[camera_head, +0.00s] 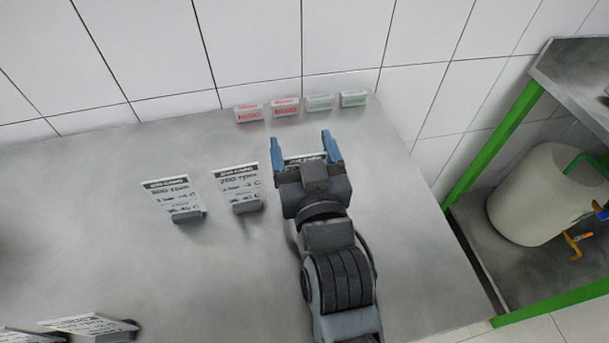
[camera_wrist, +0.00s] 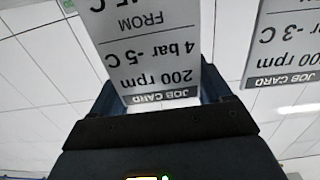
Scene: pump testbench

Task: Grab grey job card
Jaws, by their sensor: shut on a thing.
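A grey-white job card (camera_head: 305,159) with a dark header strip is between my gripper's (camera_head: 303,142) two blue fingers, at the back of the table. My gripper is shut on it and hides most of it in the head view. In the wrist view the card (camera_wrist: 150,48) appears upside down and reads "JOB CARD", "200 rpm" and "4 bar -5 C". Whether its lower edge touches the table cannot be told.
Two job cards (camera_head: 175,197) (camera_head: 238,185) stand in dark holders to the left, and more (camera_head: 88,325) at the front left. Several small red and green labelled boxes (camera_head: 319,102) line the table's (camera_head: 110,255) back edge. A green-framed shelf (camera_head: 492,155) with a white tank (camera_head: 540,195) stands right.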

